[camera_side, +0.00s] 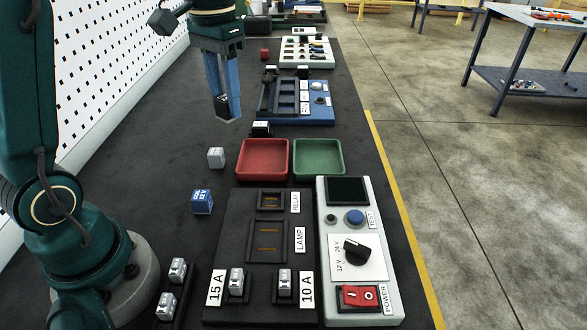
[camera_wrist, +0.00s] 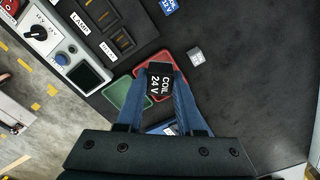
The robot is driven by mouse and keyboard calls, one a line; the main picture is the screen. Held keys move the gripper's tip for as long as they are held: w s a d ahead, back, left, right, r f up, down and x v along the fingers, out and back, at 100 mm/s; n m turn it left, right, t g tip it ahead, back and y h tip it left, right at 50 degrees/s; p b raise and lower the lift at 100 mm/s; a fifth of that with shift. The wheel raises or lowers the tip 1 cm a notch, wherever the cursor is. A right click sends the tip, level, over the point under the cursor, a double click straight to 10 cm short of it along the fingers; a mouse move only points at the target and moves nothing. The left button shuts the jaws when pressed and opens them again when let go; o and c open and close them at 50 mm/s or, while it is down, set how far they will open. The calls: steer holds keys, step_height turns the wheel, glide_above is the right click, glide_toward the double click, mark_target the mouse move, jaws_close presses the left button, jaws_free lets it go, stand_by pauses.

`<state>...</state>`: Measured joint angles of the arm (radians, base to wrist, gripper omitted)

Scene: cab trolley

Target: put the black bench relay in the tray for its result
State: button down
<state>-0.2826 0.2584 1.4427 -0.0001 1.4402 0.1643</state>
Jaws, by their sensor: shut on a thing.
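My gripper (camera_side: 228,112) is shut on the black bench relay (camera_wrist: 159,82), whose white lettering reads COIL 24 V in the wrist view. In the side view the relay is mostly hidden between the blue fingers. The gripper is above the dark bench, to the left of the blue fixture and beyond the trays. The red tray (camera_side: 263,159) and the green tray (camera_side: 319,158) stand side by side and look empty. The tester (camera_side: 377,220) has a dark screen (camera_side: 348,190); no result is readable on it.
A grey-white cube (camera_side: 216,157) and a blue cube (camera_side: 202,201) stand left of the trays. The board's RELAY socket (camera_side: 271,201) and LAMP socket (camera_side: 268,240) look empty. The blue fixture (camera_side: 297,104) stands beyond the trays. Several small fuse-like blocks (camera_side: 177,270) stand near my base.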

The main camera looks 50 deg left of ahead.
steer(key=s+a+f+n, duration=0.2)
steer(key=a+f+n, duration=0.15)
steer(key=a, duration=0.65)
steer(key=s+a+f+n, duration=0.2)
steer(key=s+a+n, duration=0.15)
steer(key=a, duration=0.65)
steer(key=shift+n, duration=0.3)
steer(key=w+d+f, duration=0.1)
steer(key=w+f, duration=0.1)
steer(key=w, duration=0.1)
steer(key=w+d+f, duration=0.2)
steer(key=w, duration=0.2)
steer(key=w+d+f, duration=0.2)
steer(key=w, duration=0.1)
steer(key=shift+w+d+f, duration=0.15)
steer(key=shift+d+f, duration=0.05)
steer(key=shift+f, duration=2.1)
steer(key=shift+f, duration=0.1)
steer(key=c, duration=0.5)
jaws_free()
steer(key=shift+c, duration=0.2)
